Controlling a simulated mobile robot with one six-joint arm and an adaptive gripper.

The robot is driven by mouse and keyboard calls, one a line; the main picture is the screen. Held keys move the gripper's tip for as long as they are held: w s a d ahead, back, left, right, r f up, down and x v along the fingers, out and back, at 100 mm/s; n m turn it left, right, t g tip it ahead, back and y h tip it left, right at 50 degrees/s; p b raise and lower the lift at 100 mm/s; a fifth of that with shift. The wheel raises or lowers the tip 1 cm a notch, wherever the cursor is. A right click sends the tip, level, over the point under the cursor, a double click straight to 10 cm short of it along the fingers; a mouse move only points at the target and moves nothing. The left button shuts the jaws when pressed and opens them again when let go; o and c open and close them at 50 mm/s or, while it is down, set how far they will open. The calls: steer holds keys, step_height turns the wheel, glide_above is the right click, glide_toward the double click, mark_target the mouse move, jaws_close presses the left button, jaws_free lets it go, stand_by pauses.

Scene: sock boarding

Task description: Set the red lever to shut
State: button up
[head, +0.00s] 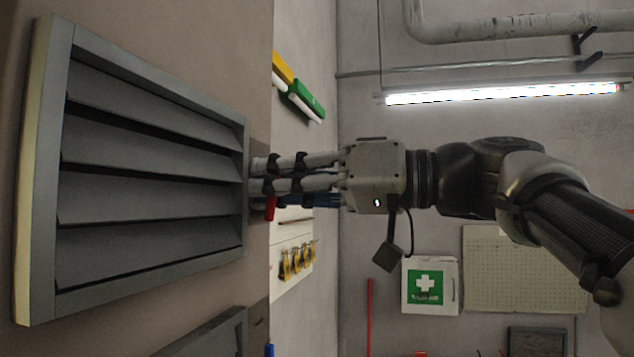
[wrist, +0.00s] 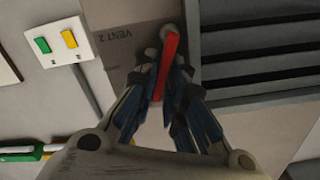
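The red lever (head: 270,208) sits beside the large grey louvred vent (head: 246,150), and dark gaps show between the vent's slats. In the wrist view the lever (wrist: 170,60) runs from a round pivot at the top down and slightly left, on a plate (wrist: 120,65) marked VENT 2. My gripper (head: 268,174) is at the lever, its fingers apart in the head view. In the wrist view the fingers of my gripper (wrist: 163,85) lie on both sides of the lever. Whether they touch it is hard to tell. The lever's lower end is partly hidden by the fingers.
A switch panel (wrist: 58,42) with green and yellow switches is left of the plate. Green and yellow handled items (head: 305,100) and several yellow tags (head: 298,262) are on the wall. Part of another grey vent (head: 215,335) shows at the bottom.

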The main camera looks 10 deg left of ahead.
steer(key=o, duration=0.3)
steer(key=d, duration=0.8)
steer(key=shift+s, duration=0.3)
